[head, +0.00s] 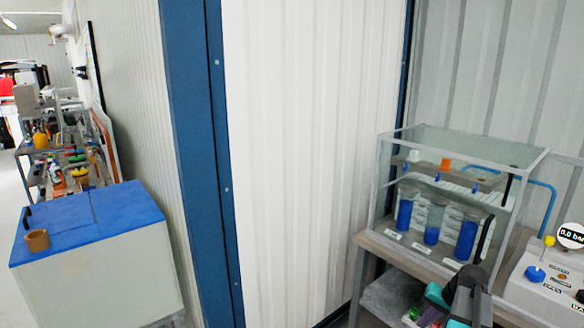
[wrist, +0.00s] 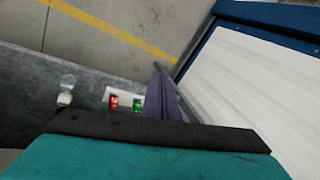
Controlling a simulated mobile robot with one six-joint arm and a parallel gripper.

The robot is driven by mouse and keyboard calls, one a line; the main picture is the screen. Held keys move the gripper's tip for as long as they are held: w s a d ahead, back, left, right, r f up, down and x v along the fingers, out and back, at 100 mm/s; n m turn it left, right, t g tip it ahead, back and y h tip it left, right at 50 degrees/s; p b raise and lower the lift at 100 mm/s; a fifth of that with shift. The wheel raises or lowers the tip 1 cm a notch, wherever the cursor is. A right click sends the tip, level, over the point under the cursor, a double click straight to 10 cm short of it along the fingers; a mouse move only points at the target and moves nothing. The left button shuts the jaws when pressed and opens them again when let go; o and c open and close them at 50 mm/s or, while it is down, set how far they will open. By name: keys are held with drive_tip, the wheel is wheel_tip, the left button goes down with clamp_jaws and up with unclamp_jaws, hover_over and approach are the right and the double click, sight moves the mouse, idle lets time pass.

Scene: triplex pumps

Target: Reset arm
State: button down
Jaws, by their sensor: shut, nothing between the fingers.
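My gripper (wrist: 162,97) shows in the wrist view as a narrow purple-grey piece beyond a teal body with a black edge. Its fingers are together and nothing is seen held. In the head view my dark grey and teal arm end (head: 462,298) is at the lower right, in front of the bench with the glass case. Its lower part is cut off by the picture edge.
A glass case (head: 440,185) with blue-filled cylinders stands on a bench (head: 385,245). A control box (head: 550,280) with a gauge is at right. Red (wrist: 114,103) and green (wrist: 137,105) parts lie near my gripper. A blue-topped cabinet (head: 110,215) is at left.

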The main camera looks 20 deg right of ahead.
drive_tip(key=s+a+f+n+g+y, duration=0.1)
drive_tip(key=s+a+f+n+g, duration=0.1)
drive_tip(key=a+f, duration=1)
drive_tip(key=s+a+f+n+g, duration=0.1)
drive_tip(key=a+f+n+g, duration=0.15)
drive_tip(key=a+f, duration=0.95)
drive_tip(key=s+a+f+n+g+h, duration=0.1)
drive_tip(key=s+a+f, duration=0.3)
drive_tip(key=s+a, duration=0.5)
drive_tip(key=s+a+f+n+g+h, duration=0.1)
drive_tip(key=s+a+f+n+g, duration=0.2)
drive_tip(key=s+a, duration=0.7)
drive_tip(key=shift+s+a+f+n+g+h, duration=0.2)
drive_tip(key=shift+s+f+n+g+h, duration=0.3)
drive_tip(key=shift+s+f, duration=0.35)
drive_tip(key=shift+m, duration=0.25)
